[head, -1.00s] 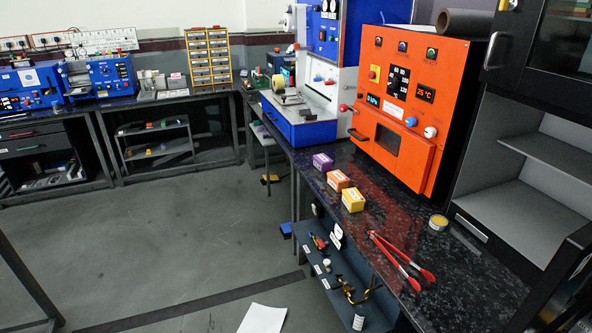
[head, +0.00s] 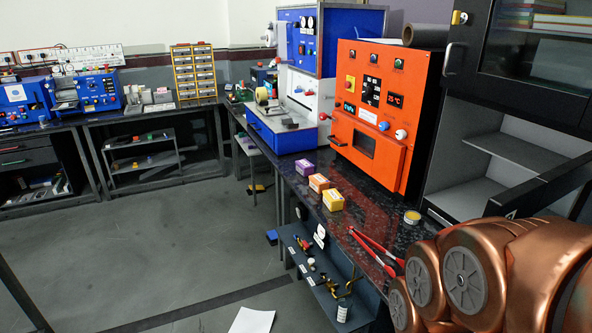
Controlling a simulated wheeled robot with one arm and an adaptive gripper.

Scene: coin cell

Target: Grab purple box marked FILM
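The purple box (head: 305,168) sits on the dark speckled counter (head: 385,212), near its front edge. It is the farthest of three small boxes in a row. Its top is pale and its lettering is too small to read. An orange box (head: 319,183) and a yellow box (head: 333,200) stand nearer than it. My copper-coloured arm fills the lower right of the head view. My gripper itself is not visible.
An orange oven-like machine (head: 368,162) stands behind the boxes. Red tongs (head: 372,247) and a small yellow-topped tin (head: 412,217) lie nearer on the counter. A blue machine (head: 285,140) stands beyond. A lower shelf holds small items. Open floor lies at left.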

